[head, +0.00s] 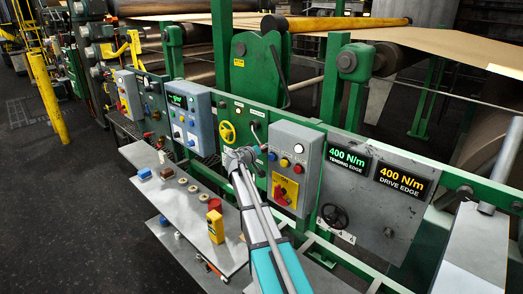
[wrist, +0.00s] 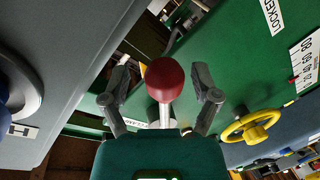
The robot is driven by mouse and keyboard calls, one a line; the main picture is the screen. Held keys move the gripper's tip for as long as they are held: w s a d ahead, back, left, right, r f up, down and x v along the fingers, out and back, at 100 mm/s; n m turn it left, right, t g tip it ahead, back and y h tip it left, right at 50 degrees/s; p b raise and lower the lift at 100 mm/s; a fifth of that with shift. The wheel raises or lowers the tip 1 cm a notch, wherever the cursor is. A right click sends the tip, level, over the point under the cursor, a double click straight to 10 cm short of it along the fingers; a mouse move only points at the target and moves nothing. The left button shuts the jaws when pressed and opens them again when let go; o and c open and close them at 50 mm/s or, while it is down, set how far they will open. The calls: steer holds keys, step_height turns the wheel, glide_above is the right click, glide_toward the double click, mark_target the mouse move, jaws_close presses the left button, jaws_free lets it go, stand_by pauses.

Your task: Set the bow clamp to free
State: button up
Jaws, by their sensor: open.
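A lever with a red ball knob (wrist: 165,80) and a pale metal shaft stands at the green panel (wrist: 215,60) in the wrist view. My gripper (wrist: 160,92) is open, with one finger on each side of the knob in the picture. I cannot tell whether either finger touches it. A white plate reading LOCKED (wrist: 271,14) is on the green panel at upper right. In the head view my gripper (head: 242,156) is at the green panel, and the small red knob (head: 264,147) shows just right of it.
A yellow handwheel (head: 227,132) is left of my gripper; it also shows in the wrist view (wrist: 251,126). A grey control box (head: 290,165) with buttons and a red-and-yellow switch stands close on the right. A grey shelf (head: 190,205) with loose items lies below.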

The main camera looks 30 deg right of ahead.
steer(key=shift+w+a, duration=0.1)
steer(key=shift+a, duration=0.05)
steer(key=s+a+f+n+g+y, duration=0.1)
steer(key=s+a+f+y, duration=0.4)
steer(key=s+a, duration=0.5)
steer(key=s+a+f+n+g+y, duration=0.1)
steer(key=s+a+f+g+y, duration=0.3)
steer(key=s+a, duration=0.7)
steer(key=s+a+f+n+g+y, duration=0.1)
steer(key=s+a+f+y, duration=0.4)
steer(key=s+a, duration=0.5)
steer(key=s+f+g, duration=0.1)
steer(key=s+f, duration=0.1)
steer(key=s, duration=0.1)
steer(key=shift+s+a+n+y, duration=0.15)
steer(key=shift+a+n+y, duration=0.05)
steer(key=shift+n+y, duration=0.1)
